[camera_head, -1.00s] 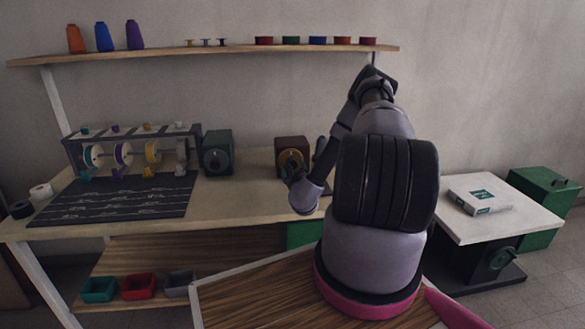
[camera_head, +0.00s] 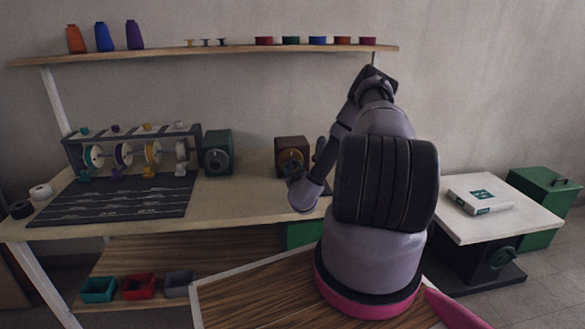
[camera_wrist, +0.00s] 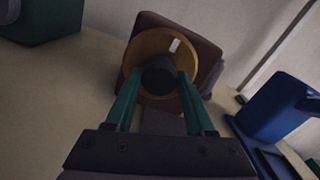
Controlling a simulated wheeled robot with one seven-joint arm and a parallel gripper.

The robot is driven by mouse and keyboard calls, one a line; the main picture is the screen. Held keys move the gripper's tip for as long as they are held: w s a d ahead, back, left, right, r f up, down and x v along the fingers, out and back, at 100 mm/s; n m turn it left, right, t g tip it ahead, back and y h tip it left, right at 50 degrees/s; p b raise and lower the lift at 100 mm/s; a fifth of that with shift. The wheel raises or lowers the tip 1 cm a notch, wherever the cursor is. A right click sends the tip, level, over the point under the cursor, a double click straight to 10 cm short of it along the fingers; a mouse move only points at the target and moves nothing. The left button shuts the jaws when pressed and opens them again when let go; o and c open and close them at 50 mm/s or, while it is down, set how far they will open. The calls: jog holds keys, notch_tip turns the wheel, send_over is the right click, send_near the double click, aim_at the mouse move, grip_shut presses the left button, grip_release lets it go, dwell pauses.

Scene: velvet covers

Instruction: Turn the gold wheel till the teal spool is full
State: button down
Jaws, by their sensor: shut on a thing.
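The gold wheel (camera_head: 291,161) is on the front of a brown box (camera_head: 291,142) on the bench. In the wrist view the gold wheel (camera_wrist: 134,52) shows as a gold disc with a white mark near its top and a dark round hub (camera_wrist: 158,76). My gripper (camera_wrist: 160,80) has its teal fingers shut on the wheel's dark hub, one on each side. In the head view my arm partly hides the wheel. The leftmost spool (camera_head: 94,156) on the rack, by the teal markers, looks mostly white; how full it is cannot be told.
A dark green box with a dial (camera_head: 217,153) stands left of the brown box. The grey rack (camera_head: 130,138) holds several spools above a dark mat (camera_head: 115,199). A blue object (camera_wrist: 275,108) stands right of the wheel in the wrist view. Bare bench lies before the boxes.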

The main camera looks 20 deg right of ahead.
jog(key=m, duration=0.7)
jog(key=shift+m, duration=0.3)
jog(key=m, duration=1.4)
jog(key=shift+s+m, duration=0.1)
jog(key=shift+m, duration=0.2)
jog(key=m, duration=0.3)
jog(key=shift+m, duration=2.3)
